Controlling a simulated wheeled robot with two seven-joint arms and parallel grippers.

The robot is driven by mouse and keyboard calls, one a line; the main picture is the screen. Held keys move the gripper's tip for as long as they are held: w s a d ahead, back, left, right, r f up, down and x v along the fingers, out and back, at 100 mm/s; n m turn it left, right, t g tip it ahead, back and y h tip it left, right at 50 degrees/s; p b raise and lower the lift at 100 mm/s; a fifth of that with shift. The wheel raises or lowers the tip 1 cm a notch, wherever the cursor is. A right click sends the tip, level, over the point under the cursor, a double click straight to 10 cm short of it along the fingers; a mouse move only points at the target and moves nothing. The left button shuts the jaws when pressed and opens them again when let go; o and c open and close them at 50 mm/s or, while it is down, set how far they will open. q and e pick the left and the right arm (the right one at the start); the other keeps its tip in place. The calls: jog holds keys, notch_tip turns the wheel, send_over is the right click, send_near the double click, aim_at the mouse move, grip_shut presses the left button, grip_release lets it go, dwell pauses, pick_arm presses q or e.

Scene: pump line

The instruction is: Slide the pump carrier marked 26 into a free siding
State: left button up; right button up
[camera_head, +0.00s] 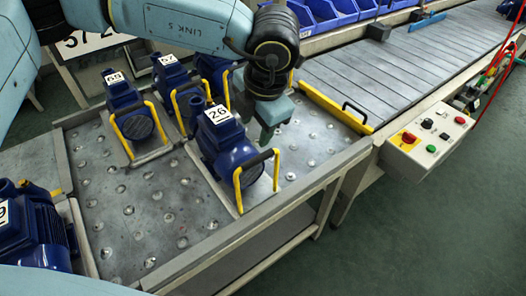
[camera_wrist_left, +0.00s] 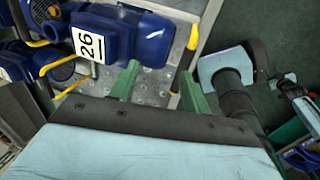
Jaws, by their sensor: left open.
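The blue pump marked 26 (camera_head: 222,145) stands upright on its carrier, which has yellow handles with a black grip (camera_head: 256,160), on the ball-studded table (camera_head: 150,240). In the left wrist view the pump (camera_wrist_left: 125,38) is at the upper left, with its yellow and black handle (camera_wrist_left: 187,55) to its right. My left gripper (camera_head: 270,122) is open and empty, above the table at the right side of pump 26. Its two green fingers (camera_wrist_left: 158,88) point toward the handle side; whether the handle lies between them is unclear. My right gripper is not seen.
One more pump (camera_head: 30,235) is at lower left. Low rails divide the table; bare table lies before carrier 65. A yellow bar (camera_head: 335,108) borders the conveyor; a button box (camera_head: 430,138) stands right.

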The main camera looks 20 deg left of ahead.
aim_at(263, 154)
pick_arm(q)
jog(key=shift+s+d+r, duration=0.1)
jog(key=shift+s+d, duration=0.55)
jog(key=shift+d, duration=0.25)
jog(key=f, duration=0.1)
jog(key=f+b, duration=0.1)
jog(key=f, duration=0.1)
jog(key=f+b, duration=0.1)
jog(key=f, duration=0.1)
jog(key=shift+s+d+f, duration=0.1)
jog(key=shift+s+d, duration=0.15)
jog(key=shift+d, duration=0.05)
jog(key=shift+b+x, duration=1.15)
jog(key=shift+x, duration=0.05)
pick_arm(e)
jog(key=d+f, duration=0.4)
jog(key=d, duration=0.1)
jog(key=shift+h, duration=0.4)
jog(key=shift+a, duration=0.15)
pick_arm(q)
jog(key=c, duration=0.5)
grip_shut()
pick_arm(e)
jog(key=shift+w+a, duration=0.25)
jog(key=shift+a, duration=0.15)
